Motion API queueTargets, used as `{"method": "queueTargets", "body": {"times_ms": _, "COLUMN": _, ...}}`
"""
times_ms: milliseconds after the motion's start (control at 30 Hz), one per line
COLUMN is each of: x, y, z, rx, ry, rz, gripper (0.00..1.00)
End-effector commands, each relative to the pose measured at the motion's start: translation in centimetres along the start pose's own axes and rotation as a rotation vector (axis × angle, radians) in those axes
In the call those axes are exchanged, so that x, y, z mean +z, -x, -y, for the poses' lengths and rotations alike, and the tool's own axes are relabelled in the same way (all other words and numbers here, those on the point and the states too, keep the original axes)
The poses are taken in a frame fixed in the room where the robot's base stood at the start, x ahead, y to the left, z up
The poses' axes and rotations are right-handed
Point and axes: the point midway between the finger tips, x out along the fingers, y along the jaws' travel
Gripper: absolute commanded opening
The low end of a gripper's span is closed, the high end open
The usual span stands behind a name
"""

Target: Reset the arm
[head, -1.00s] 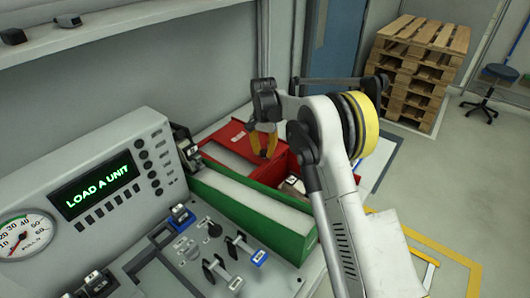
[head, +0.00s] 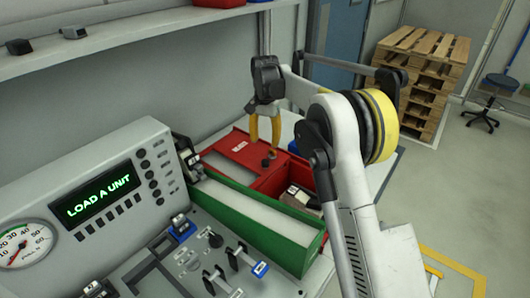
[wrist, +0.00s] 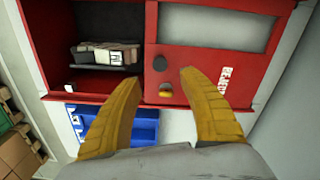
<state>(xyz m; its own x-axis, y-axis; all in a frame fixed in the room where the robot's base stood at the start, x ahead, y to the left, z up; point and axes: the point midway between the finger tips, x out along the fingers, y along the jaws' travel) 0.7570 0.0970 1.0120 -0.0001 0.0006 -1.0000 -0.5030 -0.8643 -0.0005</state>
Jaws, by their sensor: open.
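My arm reaches out in the head view, and my gripper (head: 265,142) hangs from it with two yellow fingers pointing down. The fingers are apart and nothing is between them. The gripper is above the red reject box (head: 268,183) on the bench. In the wrist view the open fingers (wrist: 160,82) frame the edge of the red lid (wrist: 210,65), marked with partly readable white lettering. A dark and pale unit (wrist: 106,54) lies in the open compartment of the box. The gripper appears clear of the box.
A green tray (head: 280,242) stands in front of the red box. A control panel (head: 100,195) reads "LOAD A UNIT", with levers (head: 240,258) beside it. A shelf (head: 120,40) runs along the wall above. A blue bin (wrist: 145,126) sits beside the box. Stacked pallets (head: 425,70) stand behind.

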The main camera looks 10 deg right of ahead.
Motion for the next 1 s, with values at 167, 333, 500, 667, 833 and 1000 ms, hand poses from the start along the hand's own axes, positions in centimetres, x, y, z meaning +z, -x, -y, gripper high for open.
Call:
{"method": "queueTargets", "body": {"times_ms": 167, "x": 0.0, "y": 1.7, "z": 0.0, "rx": 0.000, "ry": 0.000, "rz": 0.000, "gripper": 0.49}}
{"method": "queueTargets", "body": {"times_ms": 333, "x": 0.0, "y": 1.9, "z": 0.0, "rx": 0.000, "ry": 0.000, "rz": 0.000, "gripper": 0.49}}
{"method": "queueTargets", "body": {"times_ms": 500, "x": 0.1, "y": 2.0, "z": 0.0, "rx": 0.000, "ry": 0.001, "rz": 0.000, "gripper": 0.49}}
{"method": "queueTargets", "body": {"times_ms": 667, "x": 0.7, "y": 3.9, "z": -1.1, "rx": -0.015, "ry": 0.020, "rz": -0.020, "gripper": 0.49}}
{"method": "queueTargets", "body": {"times_ms": 833, "x": 3.0, "y": 8.5, "z": -4.3, "rx": -0.056, "ry": 0.082, "rz": -0.082, "gripper": 0.49}}
{"method": "queueTargets", "body": {"times_ms": 1000, "x": 6.6, "y": 12.5, "z": -8.4, "rx": -0.096, "ry": 0.156, "rz": -0.160, "gripper": 0.49}}
